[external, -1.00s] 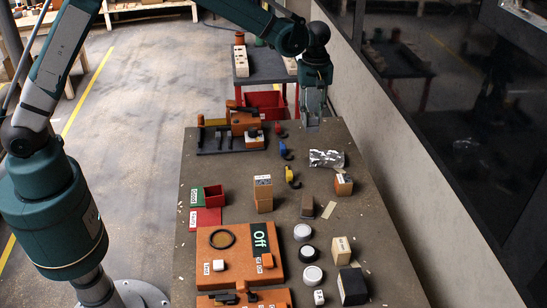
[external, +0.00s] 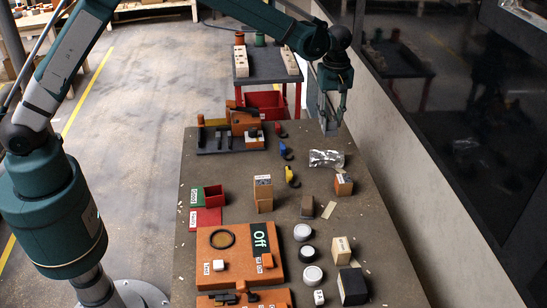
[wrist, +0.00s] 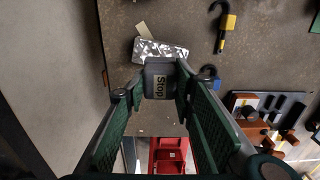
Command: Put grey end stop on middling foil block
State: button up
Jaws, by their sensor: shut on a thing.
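The grey end stop (wrist: 158,80), a dark grey block with a "Stop" label, is between my fingertips in the wrist view. It also shows as a grey piece in the external view (external: 330,124). My gripper (external: 332,105) is shut on it and holds it above the far right part of the table. The shiny crumpled foil block (external: 325,158) lies on the table in front of my gripper, towards the camera. In the wrist view the foil block (wrist: 160,48) shows just beyond the end stop, which partly covers it. I cannot tell the height gap between them.
A wooden block with an orange base (external: 343,185) stands close to the foil block. A wall (external: 400,170) runs along the right side. An orange fixture (external: 243,124) stands at the back left.

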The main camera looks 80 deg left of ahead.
jog(key=shift+f, duration=2.9)
jog(key=shift+f, duration=1.85)
jog(key=shift+f, duration=0.2)
jog(key=o, duration=0.9)
jog(key=shift+r, duration=0.25)
notch_tip(320, 180, up, 12)
jog(key=shift+f, duration=0.1)
